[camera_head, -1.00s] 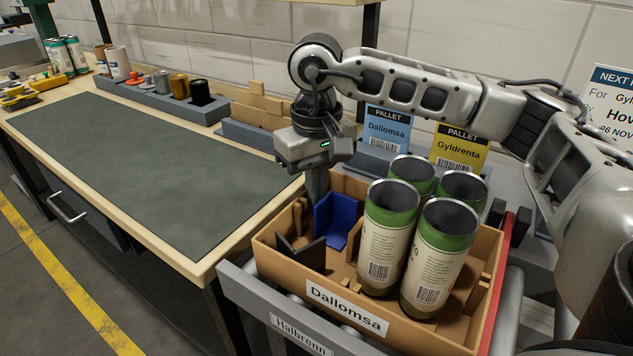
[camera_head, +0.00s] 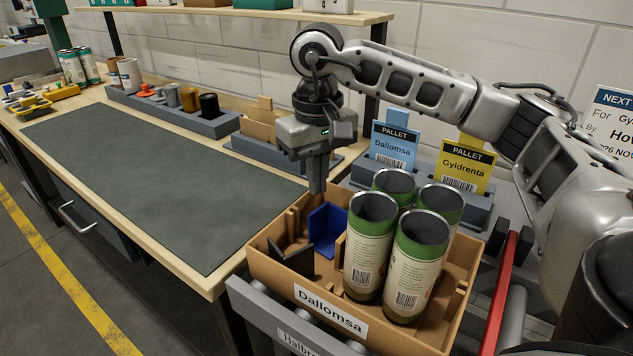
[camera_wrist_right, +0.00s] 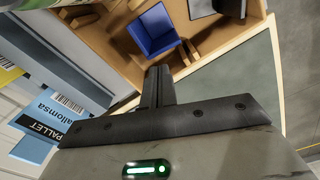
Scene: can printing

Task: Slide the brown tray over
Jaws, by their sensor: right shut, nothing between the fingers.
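The brown tray (camera_head: 272,268), labelled Dallomsa, sits on a roller stand beside the workbench's right end. It holds several green-and-cream cans (camera_head: 368,245), a blue holder (camera_head: 327,228) and dark angled pieces (camera_head: 296,258). My right gripper (camera_head: 318,190) points down at the tray's back left corner, its fingers shut with nothing between them. In the right wrist view, the fingertips (camera_wrist_right: 158,72) are close to the tray's wall (camera_wrist_right: 228,42), with the blue holder (camera_wrist_right: 152,28) just beyond; contact is unclear. My left gripper is out of view.
The bench's dark mat (camera_head: 160,170) is clear. A red bar (camera_head: 497,290) lies right of the tray, with a gap between. Blue (camera_head: 393,146) and yellow (camera_head: 463,166) pallet cards stand behind. A grey rack (camera_head: 175,112) with several small items lines the bench's back.

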